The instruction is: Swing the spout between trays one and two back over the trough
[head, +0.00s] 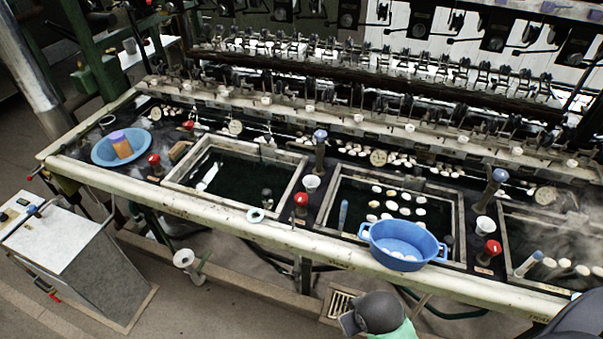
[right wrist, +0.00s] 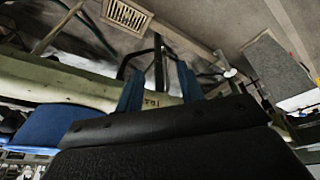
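In the head view, tray one (head: 238,203) is a framed basin of dark water, and tray two (head: 333,190) is right of it with pale cocoons. Between them stands a dark upright post with a blue top (head: 320,137), seemingly the spout; its outlet direction is unclear. A white cup (head: 312,183) and a red knob (head: 301,199) stand in front of it. I cannot single out the trough. My right gripper (right wrist: 159,90) shows two blue fingers apart in the right wrist view, with nothing seen between them, below the bench's front rail (right wrist: 60,80). My left gripper is not in view.
A blue tub (head: 403,238) straddles tray two's front edge; a blue bowl (head: 108,152) stands far left. A grey capped shape (head: 378,313) is low in front. Floor is open towards the left cabinet (head: 65,245).

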